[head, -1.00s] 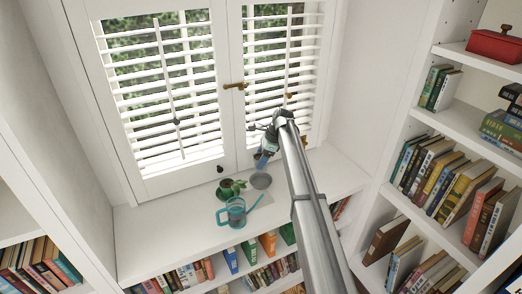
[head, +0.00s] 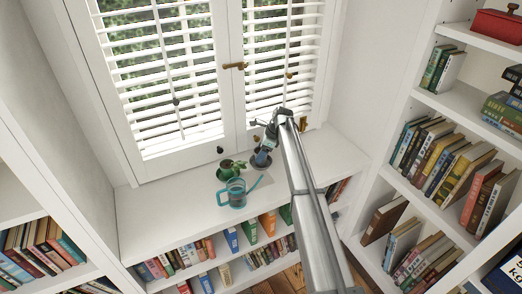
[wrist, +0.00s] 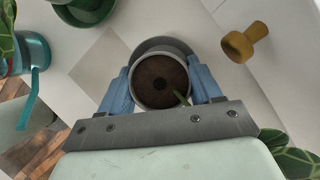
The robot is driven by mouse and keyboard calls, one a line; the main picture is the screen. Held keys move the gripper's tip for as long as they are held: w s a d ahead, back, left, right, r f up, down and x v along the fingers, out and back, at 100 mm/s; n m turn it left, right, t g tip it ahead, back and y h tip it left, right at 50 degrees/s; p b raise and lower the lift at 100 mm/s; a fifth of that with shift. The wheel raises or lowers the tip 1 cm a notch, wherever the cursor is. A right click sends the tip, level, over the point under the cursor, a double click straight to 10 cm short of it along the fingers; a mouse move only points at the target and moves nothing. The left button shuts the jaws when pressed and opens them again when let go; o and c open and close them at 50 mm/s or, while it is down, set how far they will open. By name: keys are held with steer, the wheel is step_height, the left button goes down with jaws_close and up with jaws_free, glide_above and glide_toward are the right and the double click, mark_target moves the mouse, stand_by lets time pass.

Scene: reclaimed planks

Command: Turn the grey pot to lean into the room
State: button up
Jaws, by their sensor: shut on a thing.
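The grey pot (wrist: 160,80) holds dark soil. A green stem runs from it to the lower right, out of sight behind my gripper (wrist: 162,88); leaves (wrist: 297,162) show beyond the gripper, perhaps of the same plant. The blue fingers are shut on the pot, one on each side. A grey saucer (wrist: 160,43) shows behind the pot's rim; I cannot tell whether the pot rests in it. In the head view, my gripper (head: 263,157) is low over the window-side shelf top, and the pot is mostly hidden.
A teal watering can (head: 236,195) and a leafy plant in a green pot (head: 225,175) stand close left of my gripper. A brass-coloured knob-like piece (wrist: 243,44) lies near the pot. Shuttered windows (head: 160,80) rise behind. The shelf top's left part is clear.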

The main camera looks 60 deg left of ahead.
steer(key=o, duration=1.5)
steer(key=shift+c, duration=0.2)
steer(key=v, duration=1.3)
steer(key=shift+d+r, duration=0.2)
steer(key=shift+r, duration=0.1)
